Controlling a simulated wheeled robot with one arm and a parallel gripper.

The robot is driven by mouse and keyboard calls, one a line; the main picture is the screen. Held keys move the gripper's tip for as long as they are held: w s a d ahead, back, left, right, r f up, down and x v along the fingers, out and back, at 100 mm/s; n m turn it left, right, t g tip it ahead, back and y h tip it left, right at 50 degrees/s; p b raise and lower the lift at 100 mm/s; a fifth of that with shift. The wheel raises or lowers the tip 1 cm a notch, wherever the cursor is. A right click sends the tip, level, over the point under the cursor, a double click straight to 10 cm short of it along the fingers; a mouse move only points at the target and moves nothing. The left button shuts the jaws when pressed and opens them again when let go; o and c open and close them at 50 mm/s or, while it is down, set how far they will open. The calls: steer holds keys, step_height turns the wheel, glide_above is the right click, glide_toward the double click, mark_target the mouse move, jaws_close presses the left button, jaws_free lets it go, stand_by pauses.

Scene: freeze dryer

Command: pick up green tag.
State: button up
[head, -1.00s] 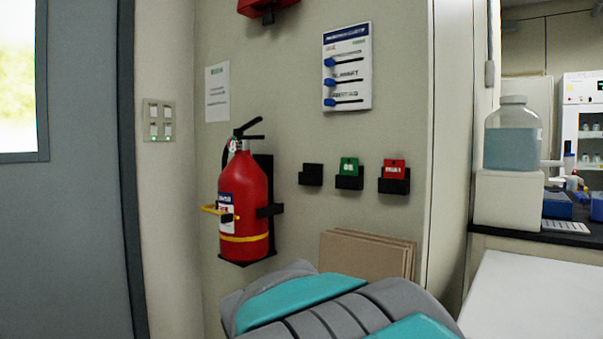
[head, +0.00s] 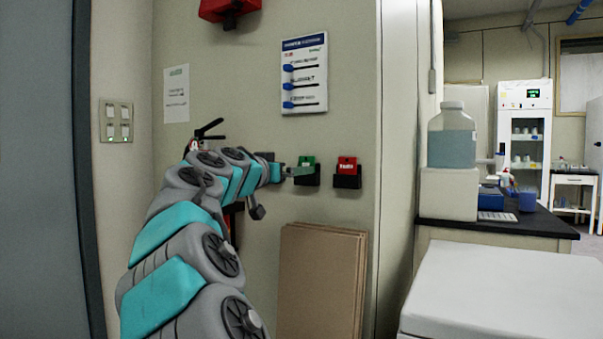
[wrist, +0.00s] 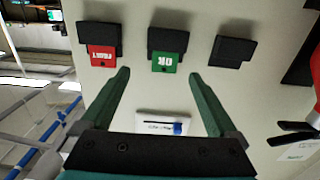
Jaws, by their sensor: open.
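The green tag (head: 307,161) sits in a black wall holder (head: 309,178), its upper part showing above the holder. In the wrist view the green tag (wrist: 166,62) appears upside down with white "OK" lettering, in the middle of three black holders. My gripper (wrist: 158,88) is open and empty; its two green fingers point at the wall, one to each side of the tag. In the head view my gripper (head: 297,171) is at the left of the tag's holder, close to it. Whether the fingers reach beside the tag is unclear.
A red tag (head: 347,163) sits in the holder to the right. An empty black holder (wrist: 232,52) is on the other side. A fire extinguisher (head: 193,146) is mostly hidden behind my arm. Brown boards (head: 320,280) lean on the wall below.

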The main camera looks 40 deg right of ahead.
mark_target(306, 162)
steer(key=shift+w+a+r+p+x, duration=0.1)
steer(key=shift+w+r+p+x, duration=0.15)
steer(key=shift+x, duration=1.1)
steer(key=shift+w+a+r+p+x, duration=0.15)
steer(key=shift+p+x, duration=0.25)
steer(key=shift+x, duration=0.9)
steer(key=shift+w+d+r+p+x, duration=0.15)
steer(key=shift+r+p+x, duration=0.15)
steer(key=shift+x, duration=1.05)
steer(key=shift+s+a, duration=0.1)
steer(key=shift+a, duration=0.05)
steer(key=c, duration=1.4)
